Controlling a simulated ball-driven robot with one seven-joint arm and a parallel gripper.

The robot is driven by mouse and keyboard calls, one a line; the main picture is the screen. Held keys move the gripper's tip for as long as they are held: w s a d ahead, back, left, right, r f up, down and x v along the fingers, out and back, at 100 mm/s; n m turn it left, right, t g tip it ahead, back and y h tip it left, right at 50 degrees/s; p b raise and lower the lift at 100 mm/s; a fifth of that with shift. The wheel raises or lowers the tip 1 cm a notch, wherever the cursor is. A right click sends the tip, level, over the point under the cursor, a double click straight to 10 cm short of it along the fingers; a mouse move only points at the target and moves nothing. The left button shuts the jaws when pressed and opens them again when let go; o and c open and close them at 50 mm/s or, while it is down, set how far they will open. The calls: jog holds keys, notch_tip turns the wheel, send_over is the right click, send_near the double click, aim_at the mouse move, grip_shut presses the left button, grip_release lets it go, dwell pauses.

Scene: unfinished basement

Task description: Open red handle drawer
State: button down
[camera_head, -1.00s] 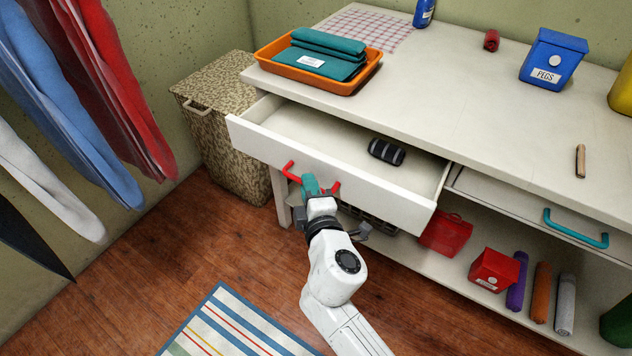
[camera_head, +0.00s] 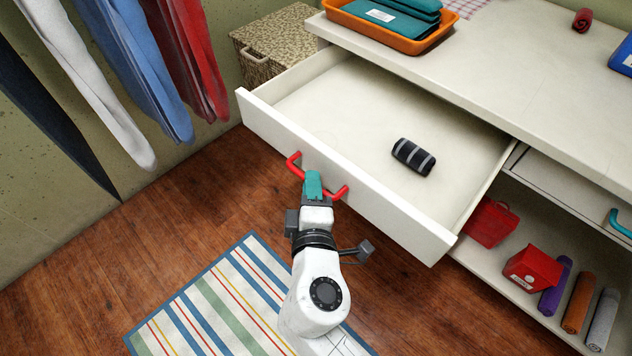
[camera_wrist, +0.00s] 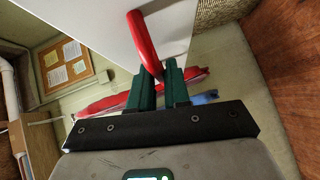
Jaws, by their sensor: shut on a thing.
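The drawer with the red handle (camera_head: 293,168) stands pulled well out of the white table; its front panel (camera_head: 395,215) faces me. A dark striped roll (camera_head: 413,157) lies inside it on the bare drawer floor. My gripper (camera_head: 313,184), with teal fingers, is shut on the middle of the red handle. In the wrist view the red handle (camera_wrist: 143,42) runs down from the white drawer front (camera_wrist: 95,35) to between my fingers (camera_wrist: 158,88). The exact contact is partly hidden by the fingers.
The drawer with the teal handle (camera_head: 620,222) is shut at right. Red boxes (camera_head: 532,268) and rolls stand on the lower shelf. An orange tray (camera_head: 385,28) is on the tabletop. A wicker hamper (camera_head: 275,45), hanging clothes (camera_head: 130,70) and a striped rug (camera_head: 215,300) are at left.

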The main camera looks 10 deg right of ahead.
jog(key=c, duration=1.2)
grip_release()
jog(key=shift+o, duration=0.2)
jog(key=s+a+r, duration=0.1)
jog(key=s, duration=0.9)
jog(key=shift+s+a+r+p, duration=0.25)
jog(key=shift+p, duration=0.1)
